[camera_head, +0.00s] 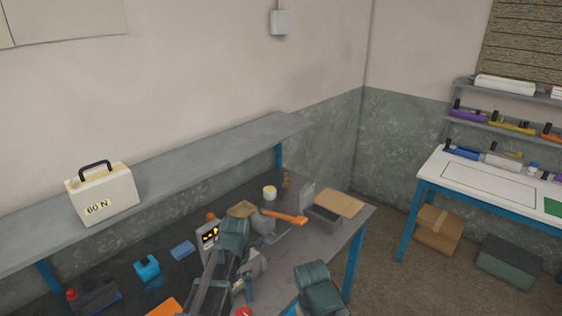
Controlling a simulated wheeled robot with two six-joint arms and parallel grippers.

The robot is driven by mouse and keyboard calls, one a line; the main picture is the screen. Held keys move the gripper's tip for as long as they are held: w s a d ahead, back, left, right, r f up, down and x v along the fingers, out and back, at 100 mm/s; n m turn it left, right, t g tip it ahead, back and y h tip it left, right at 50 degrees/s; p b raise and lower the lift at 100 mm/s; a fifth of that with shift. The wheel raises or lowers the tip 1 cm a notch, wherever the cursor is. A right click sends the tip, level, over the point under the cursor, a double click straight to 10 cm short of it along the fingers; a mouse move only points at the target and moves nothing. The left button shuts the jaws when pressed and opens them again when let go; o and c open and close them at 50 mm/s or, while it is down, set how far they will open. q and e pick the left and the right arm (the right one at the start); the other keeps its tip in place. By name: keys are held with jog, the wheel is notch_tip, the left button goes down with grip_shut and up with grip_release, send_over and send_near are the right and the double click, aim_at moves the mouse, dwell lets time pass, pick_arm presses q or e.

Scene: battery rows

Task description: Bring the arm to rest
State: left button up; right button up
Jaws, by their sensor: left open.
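My left arm rises from the bottom edge over the dark workbench (135,262), bent at a dark teal joint. My left gripper (252,268) is near that joint, above the right part of the bench. It is open, and I see nothing held in it. Its fingertips are small and partly hidden by the arm. Another dark teal arm part of mine shows at the bottom, right of it; no right gripper shows.
A grey shelf (180,164) above the bench bears a cream case (103,195) marked "60 N". A white table (480,183) stands right.

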pick_arm(q)
jog(key=s+d+m, duration=0.4)
jog(key=s+m, duration=0.3)
jog(key=m, duration=0.7)
jog(key=s+d+m+y, duration=0.1)
jog(key=s+d+m, duration=0.4)
jog(key=m, duration=1)
jog(key=shift+s+d, duration=0.2)
jog(key=shift+s, duration=0.85)
